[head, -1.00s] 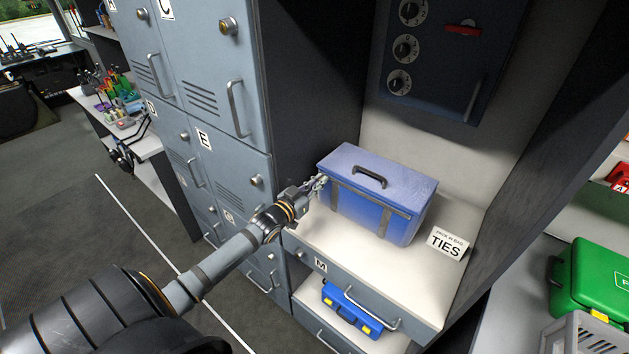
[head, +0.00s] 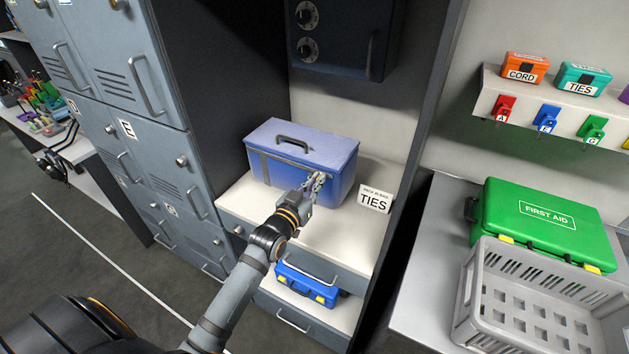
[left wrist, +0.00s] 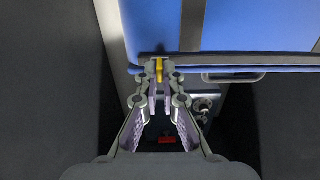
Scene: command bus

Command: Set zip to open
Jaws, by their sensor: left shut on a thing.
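The blue bag (head: 278,170) with dark straps stands upright on the pale shelf, its handled lid (head: 318,142) lying closed. In the left wrist view the bag (left wrist: 260,25) fills the top, with a dark seam along its edge. My left gripper (head: 318,182) is at the bag's front face, right of its middle and just below the lid edge. In the left wrist view its fingertips (left wrist: 159,82) are closed around a small yellow zip pull (left wrist: 159,68) at that seam. In the head view the fingers hide the pull. My right gripper is not in view.
A TIES card (head: 373,198) stands right of the bag. Grey lockers (head: 150,110) are at left, with a dark panel with dials (head: 340,40) above. A small blue case (head: 308,285) sits below. At right are a green first aid case (head: 535,220) and grey crate (head: 525,320).

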